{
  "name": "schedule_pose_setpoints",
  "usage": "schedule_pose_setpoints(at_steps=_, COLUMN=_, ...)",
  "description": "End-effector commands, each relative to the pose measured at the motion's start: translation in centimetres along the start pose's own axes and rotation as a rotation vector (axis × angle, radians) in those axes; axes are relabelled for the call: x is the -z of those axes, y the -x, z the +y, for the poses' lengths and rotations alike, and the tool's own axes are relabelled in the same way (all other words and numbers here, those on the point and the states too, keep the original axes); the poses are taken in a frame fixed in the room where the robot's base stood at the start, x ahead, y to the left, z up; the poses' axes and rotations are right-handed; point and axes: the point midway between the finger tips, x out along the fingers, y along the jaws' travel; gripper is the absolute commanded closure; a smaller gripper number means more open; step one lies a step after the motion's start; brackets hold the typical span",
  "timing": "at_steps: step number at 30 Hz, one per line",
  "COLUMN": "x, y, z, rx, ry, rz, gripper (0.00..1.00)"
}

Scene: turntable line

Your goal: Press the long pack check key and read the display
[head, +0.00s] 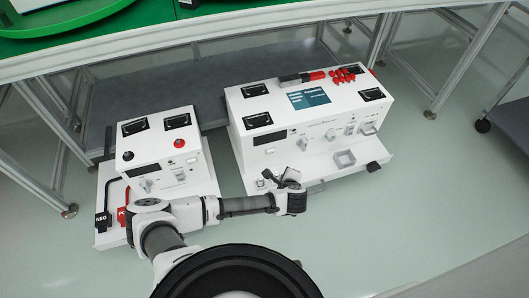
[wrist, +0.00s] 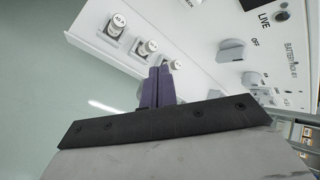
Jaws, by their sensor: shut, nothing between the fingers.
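The large white bench unit (head: 300,115) has a blue screen (head: 309,98) on top and a dark display window (head: 269,138) on its front; I cannot read either. Part of a label ending in "ECK" shows at the top edge. I cannot tell which key is the long pack check key. My gripper (head: 290,180) is shut and empty at the unit's lower front left. Its dark purple fingertips (wrist: 160,72) appear near the key at right (wrist: 173,65); contact is unclear.
A smaller white unit (head: 160,150) stands at left, with black and red leads beside it. Red parts (head: 345,74) lie on the large unit's top. A grey knob (wrist: 232,50) sits near "LIVE" and "OFF".

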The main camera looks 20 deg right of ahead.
Motion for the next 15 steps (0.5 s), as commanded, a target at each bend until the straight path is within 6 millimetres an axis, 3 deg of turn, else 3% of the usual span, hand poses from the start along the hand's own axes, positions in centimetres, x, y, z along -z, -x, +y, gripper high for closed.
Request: schedule_pose_setpoints(at_steps=15, x=-0.26, y=-0.45, z=0.5, rx=-0.009, ry=-0.011, rz=-0.008, gripper=1.0)
